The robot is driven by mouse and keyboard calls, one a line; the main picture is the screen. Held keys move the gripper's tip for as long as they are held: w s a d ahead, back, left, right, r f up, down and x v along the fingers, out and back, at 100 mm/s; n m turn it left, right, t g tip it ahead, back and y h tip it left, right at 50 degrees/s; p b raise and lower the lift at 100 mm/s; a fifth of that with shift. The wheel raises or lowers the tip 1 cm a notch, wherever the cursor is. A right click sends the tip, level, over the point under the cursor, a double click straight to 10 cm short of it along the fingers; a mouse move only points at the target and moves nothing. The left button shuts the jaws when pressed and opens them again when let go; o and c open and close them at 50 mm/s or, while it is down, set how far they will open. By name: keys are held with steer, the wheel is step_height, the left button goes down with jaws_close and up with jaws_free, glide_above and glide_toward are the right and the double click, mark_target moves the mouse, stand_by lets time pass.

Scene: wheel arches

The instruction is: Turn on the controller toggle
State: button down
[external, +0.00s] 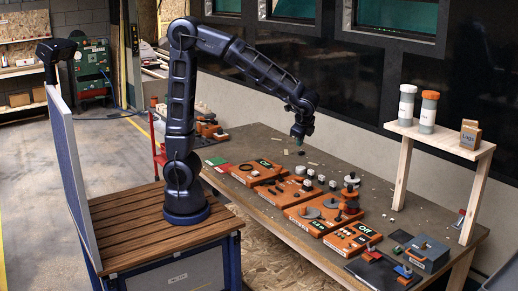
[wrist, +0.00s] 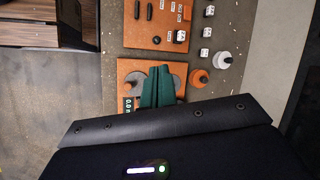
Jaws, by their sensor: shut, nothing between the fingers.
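Several orange panels with dark knobs, switches and small displays lie in a row on the table. The right panel (external: 353,238) reads "Off" in the external view. I cannot tell for certain which part is the controller toggle. My gripper (external: 299,138) is shut and empty, pointing down above the back of the panel row. In the wrist view its green fingers (wrist: 158,88) are together and hide part of an orange panel (wrist: 152,67) with grey discs. Another orange panel (wrist: 157,38) with black slots and labels lies beyond it.
A grey-blue box (external: 424,253) and a black mat (external: 378,271) with small red and blue parts lie at the table's right end. White dice-like cubes (wrist: 207,32) and round orange-and-white pieces (wrist: 199,77) stand beside the panels.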

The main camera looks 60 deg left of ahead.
steer(key=s+d+f+m+t, duration=0.2)
steer(key=s+d+f+m, duration=0.3)
steer(key=d, duration=0.6)
steer(key=s+d+f+m+t+y, duration=0.1)
steer(key=d+f+m+t, duration=0.15)
steer(key=d+f, duration=0.55)
steer(key=s+d+f+m+t, duration=0.2)
steer(key=s+d+f+m, duration=0.15)
steer(key=d, duration=0.95)
steer(key=s+d+f+m+t+h, duration=0.1)
steer(key=s+d+f+m+t, duration=0.1)
steer(key=s+d+f+m, duration=0.3)
steer(key=s+d+f, duration=0.3)
steer(key=s, duration=0.1)
steer(key=shift+d+f, duration=0.2)
steer(key=shift+d, duration=0.1)
steer(key=shift+t, duration=0.25)
glide_toward(350, 246)
steer(key=f, duration=0.2)
steer(key=w+f, duration=0.1)
steer(key=shift+a+f, duration=0.1)
steer(key=shift+f, duration=0.25)
steer(key=w, duration=0.1)
steer(key=w+a, duration=0.1)
steer(key=shift+w+a+r, duration=0.2)
steer(key=shift+w+r, duration=0.15)
steer(key=shift+r, duration=0.05)
steer(key=shift+w+a+r, duration=0.15)
steer(key=shift+w+a, duration=0.1)
steer(key=shift+w, duration=0.15)
